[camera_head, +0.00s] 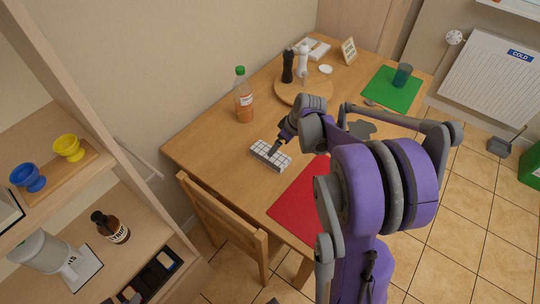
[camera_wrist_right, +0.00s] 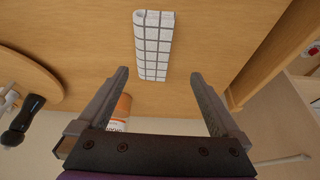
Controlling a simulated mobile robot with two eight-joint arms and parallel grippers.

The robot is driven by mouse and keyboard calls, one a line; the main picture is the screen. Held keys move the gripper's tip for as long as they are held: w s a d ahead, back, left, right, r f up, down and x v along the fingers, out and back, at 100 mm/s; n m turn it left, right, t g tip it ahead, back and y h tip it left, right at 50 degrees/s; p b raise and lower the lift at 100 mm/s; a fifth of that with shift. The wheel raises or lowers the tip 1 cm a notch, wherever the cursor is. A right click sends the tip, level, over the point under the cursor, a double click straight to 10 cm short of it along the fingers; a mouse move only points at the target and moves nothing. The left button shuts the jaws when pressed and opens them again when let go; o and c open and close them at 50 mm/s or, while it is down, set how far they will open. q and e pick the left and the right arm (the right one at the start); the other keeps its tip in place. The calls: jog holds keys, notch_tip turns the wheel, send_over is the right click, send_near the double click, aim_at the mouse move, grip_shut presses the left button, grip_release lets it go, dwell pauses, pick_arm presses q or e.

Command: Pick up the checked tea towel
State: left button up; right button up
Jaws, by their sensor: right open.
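The checked tea towel (camera_head: 267,158) is a folded white block with dark grid lines. It lies on the wooden table near its left edge, and also shows in the right wrist view (camera_wrist_right: 153,45). My right gripper (camera_wrist_right: 160,75) is open and empty, with its fingers apart. The towel's near end shows in line with the gap between the fingertips. In the head view my right gripper (camera_head: 276,151) is just by the towel's upper right side and partly covers it. I cannot tell whether they touch. My left gripper is not in view.
An orange bottle with a green cap (camera_head: 244,98) stands behind the towel. A round board (camera_head: 290,96) with mills is farther back. A red mat (camera_head: 292,200) lies right of the towel, partly behind my arm. A chair (camera_head: 225,220) stands at the table's front edge.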

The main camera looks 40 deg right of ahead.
send_over(278, 157)
notch_tip(278, 157, down, 5)
jog(key=shift+a, duration=0.1)
jog(key=shift+x, duration=3)
jog(key=c, duration=1.1)
jog(key=shift+r, duration=0.1)
notch_tip(278, 157, up, 10)
jog(key=shift+s+f, duration=0.1)
